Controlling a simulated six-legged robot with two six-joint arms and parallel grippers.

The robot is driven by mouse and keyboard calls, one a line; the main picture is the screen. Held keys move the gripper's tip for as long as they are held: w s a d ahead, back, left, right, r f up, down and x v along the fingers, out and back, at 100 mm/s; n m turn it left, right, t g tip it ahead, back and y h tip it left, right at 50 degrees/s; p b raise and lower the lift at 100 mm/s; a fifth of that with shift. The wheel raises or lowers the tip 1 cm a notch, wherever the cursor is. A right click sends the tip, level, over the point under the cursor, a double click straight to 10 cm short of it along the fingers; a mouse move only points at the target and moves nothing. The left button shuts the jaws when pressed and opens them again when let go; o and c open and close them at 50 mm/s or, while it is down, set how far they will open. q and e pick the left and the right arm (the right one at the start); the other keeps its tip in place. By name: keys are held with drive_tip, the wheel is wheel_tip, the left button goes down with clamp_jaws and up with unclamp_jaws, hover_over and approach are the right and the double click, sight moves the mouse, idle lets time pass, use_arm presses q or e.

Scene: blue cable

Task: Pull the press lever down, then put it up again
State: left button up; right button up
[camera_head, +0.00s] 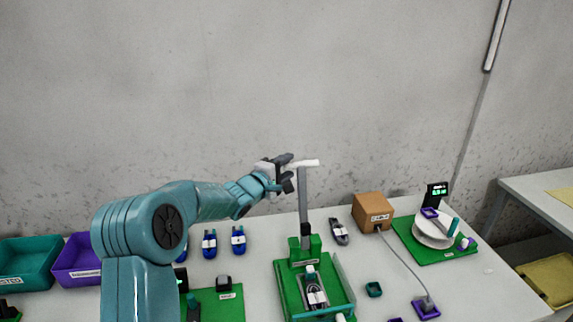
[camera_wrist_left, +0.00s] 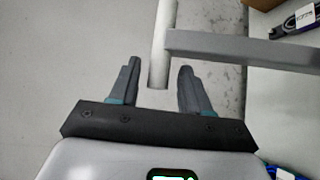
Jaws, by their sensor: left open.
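The press stands on a green base (camera_head: 290,290) on the table. Its grey lever (camera_head: 303,195) points up, with a white crossbar handle (camera_head: 303,163) at the top. My left gripper (camera_head: 284,172) is raised at the left end of the handle. In the left wrist view, the open fingers (camera_wrist_left: 157,85) point toward the handle (camera_wrist_left: 160,45), whose end reaches between the fingertips. The grey lever arm (camera_wrist_left: 240,48) runs off to the right there. I cannot tell whether a finger touches the handle. My right gripper is not in view.
Blue connectors (camera_head: 238,241) lie left of the press, and a brown box (camera_head: 372,211) stands to its right. A green board (camera_head: 435,250) carries a white spool at right. Teal and purple bins (camera_head: 78,262) sit at left. Air around the lever's top is clear.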

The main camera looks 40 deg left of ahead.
use_arm(q)
drive_tip(key=shift+w+a+r, duration=0.1)
drive_tip(key=shift+w, duration=0.05)
drive_tip(key=shift+w, duration=0.15)
drive_tip(key=c, duration=0.3)
clamp_jaws()
drive_tip(key=s+d+m+t+b, duration=0.5)
drive_tip(key=s+d+b, duration=0.4)
drive_tip(key=b, duration=1.6)
drive_tip(key=shift+s+d+m+h, duration=0.3)
drive_tip(key=shift+d+m, duration=0.2)
drive_tip(key=shift+d, duration=0.95)
drive_tip(key=shift+o, duration=1.5)
unclamp_jaws()
